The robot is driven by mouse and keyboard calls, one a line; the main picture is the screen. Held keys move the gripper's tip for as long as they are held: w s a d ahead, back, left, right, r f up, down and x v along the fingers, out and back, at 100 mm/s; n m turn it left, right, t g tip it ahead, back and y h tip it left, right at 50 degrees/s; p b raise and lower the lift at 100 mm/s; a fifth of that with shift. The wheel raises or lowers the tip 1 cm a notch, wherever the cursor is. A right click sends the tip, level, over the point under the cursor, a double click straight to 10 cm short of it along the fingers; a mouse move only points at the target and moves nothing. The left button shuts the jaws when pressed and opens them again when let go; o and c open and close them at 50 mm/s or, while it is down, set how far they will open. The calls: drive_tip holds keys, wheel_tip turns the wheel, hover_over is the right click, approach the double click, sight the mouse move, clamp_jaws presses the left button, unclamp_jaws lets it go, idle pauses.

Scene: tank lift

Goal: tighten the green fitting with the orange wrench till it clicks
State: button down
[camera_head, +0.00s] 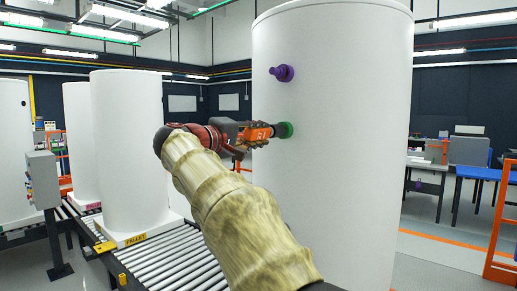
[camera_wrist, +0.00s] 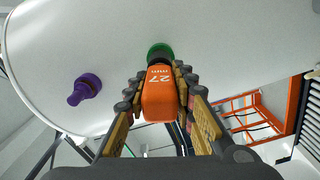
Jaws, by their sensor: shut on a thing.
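The green fitting (camera_head: 286,130) sits on the side of the large white tank (camera_head: 335,60). It also shows at the top middle of the wrist view (camera_wrist: 160,50). My gripper (camera_head: 252,136) is shut on the orange wrench (camera_wrist: 160,98), which is marked 27. The wrench's dark front end (camera_head: 274,131) points at the green fitting and appears to meet it. I cannot tell how far it is seated over the fitting. In the wrist view my fingers (camera_wrist: 160,85) lie along both sides of the wrench body.
A purple fitting (camera_head: 282,73) is above the green one on the same tank, and at the left in the wrist view (camera_wrist: 84,88). A roller conveyor (camera_head: 170,262) with other white tanks (camera_head: 127,150) is at the left. An orange frame (camera_head: 503,235) stands at the right.

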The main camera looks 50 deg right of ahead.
drive_tip(key=m+b, duration=0.4)
drive_tip(key=shift+f+m+b, duration=0.3)
drive_tip(key=m+b, duration=0.3)
drive_tip(key=m, duration=0.1)
drive_tip(key=shift+w, duration=0.1)
drive_tip(key=m, duration=0.2)
drive_tip(key=shift+r+m, duration=0.3)
drive_tip(key=shift+m, duration=1.3)
